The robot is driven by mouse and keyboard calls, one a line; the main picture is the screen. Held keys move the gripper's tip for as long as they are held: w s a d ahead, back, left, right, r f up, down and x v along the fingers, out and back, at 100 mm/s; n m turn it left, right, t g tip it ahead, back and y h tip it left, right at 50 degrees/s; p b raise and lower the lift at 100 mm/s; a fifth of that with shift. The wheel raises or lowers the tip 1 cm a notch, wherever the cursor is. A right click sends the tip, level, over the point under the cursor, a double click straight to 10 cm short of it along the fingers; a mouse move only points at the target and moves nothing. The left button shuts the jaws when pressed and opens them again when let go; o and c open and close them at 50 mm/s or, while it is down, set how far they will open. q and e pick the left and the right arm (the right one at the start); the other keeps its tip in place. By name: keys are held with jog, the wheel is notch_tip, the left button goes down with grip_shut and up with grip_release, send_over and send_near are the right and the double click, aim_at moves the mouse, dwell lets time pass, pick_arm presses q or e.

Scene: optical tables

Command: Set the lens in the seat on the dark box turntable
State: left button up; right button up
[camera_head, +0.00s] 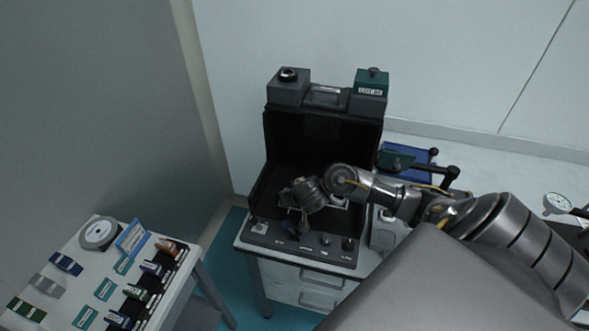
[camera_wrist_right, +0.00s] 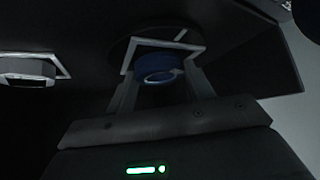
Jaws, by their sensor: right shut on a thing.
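The dark box (camera_head: 318,135) stands open at the front on a white cabinet. My right arm reaches into it from the right, and my right gripper (camera_head: 295,218) is low inside, small and dark there. In the right wrist view my right gripper (camera_wrist_right: 160,78) is shut on a blue-rimmed round lens (camera_wrist_right: 158,67). Just beyond the lens is a white square outline (camera_wrist_right: 190,46) on a dark round turntable (camera_wrist_right: 128,42). The lens overlaps the near part of that outline; I cannot tell whether it touches the seat. My left gripper is not in view.
In the right wrist view a second white outline (camera_wrist_right: 62,68) with a pale round piece (camera_wrist_right: 25,70) lies to the left. A front panel with knobs (camera_head: 300,240) edges the box. A side table (camera_head: 90,270) at lower left holds several small labelled parts.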

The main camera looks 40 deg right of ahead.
jog(key=shift+r, duration=0.1)
jog(key=shift+f, duration=0.2)
jog(key=o, duration=1)
jog(key=shift+r, duration=0.25)
jog(key=p+v, duration=0.9)
jog(key=v, duration=0.3)
jog(key=shift+s+f, duration=0.1)
jog(key=shift+f, duration=0.05)
